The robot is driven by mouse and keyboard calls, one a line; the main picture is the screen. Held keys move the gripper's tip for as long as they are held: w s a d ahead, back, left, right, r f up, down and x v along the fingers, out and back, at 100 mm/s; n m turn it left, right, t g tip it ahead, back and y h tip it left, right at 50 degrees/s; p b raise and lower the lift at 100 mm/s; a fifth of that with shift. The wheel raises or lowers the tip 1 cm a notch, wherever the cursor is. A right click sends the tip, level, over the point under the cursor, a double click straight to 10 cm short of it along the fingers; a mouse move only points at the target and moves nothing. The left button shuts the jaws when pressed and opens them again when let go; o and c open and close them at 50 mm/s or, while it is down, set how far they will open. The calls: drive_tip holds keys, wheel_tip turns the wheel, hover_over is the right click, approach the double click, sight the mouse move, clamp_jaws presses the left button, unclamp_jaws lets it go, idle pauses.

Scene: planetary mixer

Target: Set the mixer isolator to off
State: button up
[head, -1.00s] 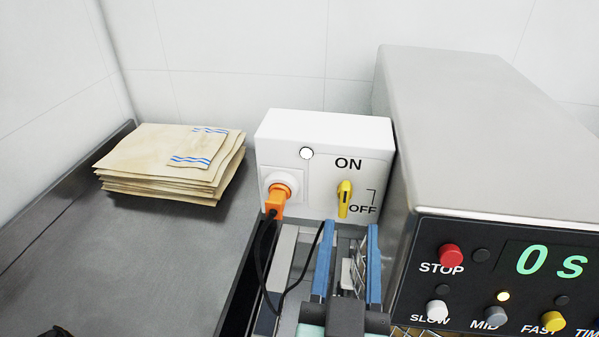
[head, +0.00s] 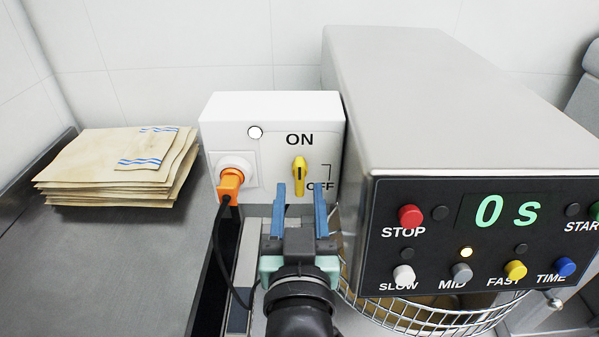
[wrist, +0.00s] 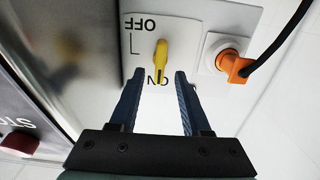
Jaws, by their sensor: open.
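The white isolator box (head: 218,104) stands against the back wall with a yellow knob (head: 299,168) on its front. The knob is upright, with its long axis towards the ON label (head: 299,140); the OFF label (head: 320,187) is at its lower right. The knob also shows in the wrist view (wrist: 161,54), where the box appears upside down. My gripper (head: 300,190) is open and empty, its blue fingers pointing at the box. In the wrist view the fingertips (wrist: 159,74) lie either side of the knob's line; contact cannot be told.
An orange plug (head: 230,184) with a black cable sits in the box's left socket. The mixer's control housing (head: 440,100) stands close on the right, with a wire guard (head: 400,312) below it. A stack of paper sacks (head: 110,170) lies on the left counter.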

sight(300, 180)
drive_tip(key=shift+w+p, duration=0.6)
drive_tip(key=shift+w, duration=1.9)
drive_tip(key=shift+c, duration=0.3)
clamp_jaws()
